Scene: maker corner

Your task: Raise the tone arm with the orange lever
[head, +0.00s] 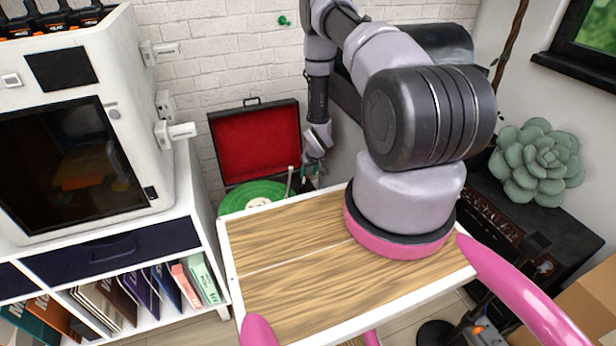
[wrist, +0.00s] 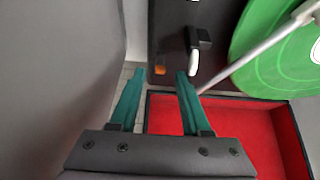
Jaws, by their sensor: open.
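The record player is an open case with a red-lined lid (head: 256,146) and a green record (head: 235,199); the record also shows in the wrist view (wrist: 265,60). The silver tone arm (wrist: 250,57) reaches over the record's edge in the wrist view. A small orange piece (wrist: 160,70), likely the lever, sits on the dark deck. My gripper (wrist: 160,74) is open and empty, its teal fingertips on either side of the orange piece in the picture. I cannot tell whether they touch it. In the head view my gripper (head: 308,184) is at the player's right side.
A black clip with a white tip (wrist: 197,52) stands on the deck just right of the fingers. A wooden-topped table (head: 300,262) lies in front of the player. A white cabinet (head: 75,125) stands at left, and a black box with a succulent (head: 540,163) at right.

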